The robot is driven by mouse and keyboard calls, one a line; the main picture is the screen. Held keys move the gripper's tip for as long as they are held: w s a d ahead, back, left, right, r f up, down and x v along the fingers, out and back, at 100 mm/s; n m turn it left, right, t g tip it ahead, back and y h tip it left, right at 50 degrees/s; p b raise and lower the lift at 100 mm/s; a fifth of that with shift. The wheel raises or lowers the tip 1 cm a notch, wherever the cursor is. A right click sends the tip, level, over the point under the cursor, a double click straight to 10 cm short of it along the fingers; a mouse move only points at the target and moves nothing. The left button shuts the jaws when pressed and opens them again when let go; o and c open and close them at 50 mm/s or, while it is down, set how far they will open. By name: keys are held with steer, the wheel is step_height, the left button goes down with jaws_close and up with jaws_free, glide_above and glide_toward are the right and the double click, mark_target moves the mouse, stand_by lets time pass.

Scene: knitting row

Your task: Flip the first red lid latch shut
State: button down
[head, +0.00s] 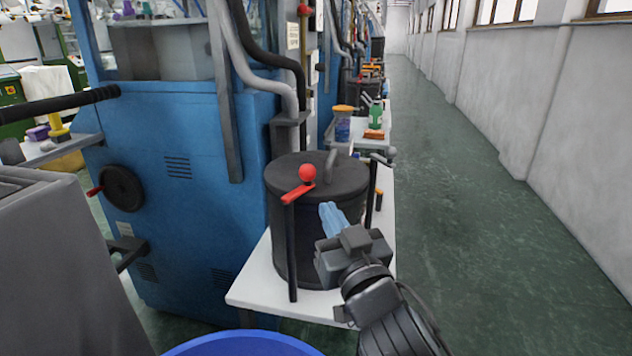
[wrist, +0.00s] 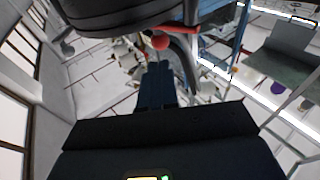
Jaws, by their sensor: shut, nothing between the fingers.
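The red lid latch (head: 298,192) is a short red bar with a red ball knob (head: 307,172), at the top of a dark upright rod on the front left of a black drum (head: 318,235). The ball stands at about the height of the lid's rim. In the wrist view the red ball (wrist: 160,43) and the red bar (wrist: 180,30) show beyond my fingertips, beside the drum (wrist: 125,14). My gripper (head: 328,212) has its blue fingers shut and empty. It is in front of the drum, below and right of the latch, apart from the ball.
The drum stands on a white table (head: 245,288). A grey-knobbed lever (head: 383,157) is at its right. A blue machine (head: 190,240) is on the left, and a blue tub (head: 240,345) is at the bottom. Jars stand behind. The green floor aisle (head: 470,230) on the right is clear.

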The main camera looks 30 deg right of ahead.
mark_target(312, 179)
steer(key=p+x, duration=0.2)
steer(key=x, duration=0.5)
steer(key=shift+w, duration=0.35)
steer(key=shift+d, duration=0.1)
steer(key=shift+b+x, duration=0.6)
steer(key=shift+x, duration=0.15)
steer(key=shift+d+f, duration=0.1)
steer(key=shift+f, duration=0.05)
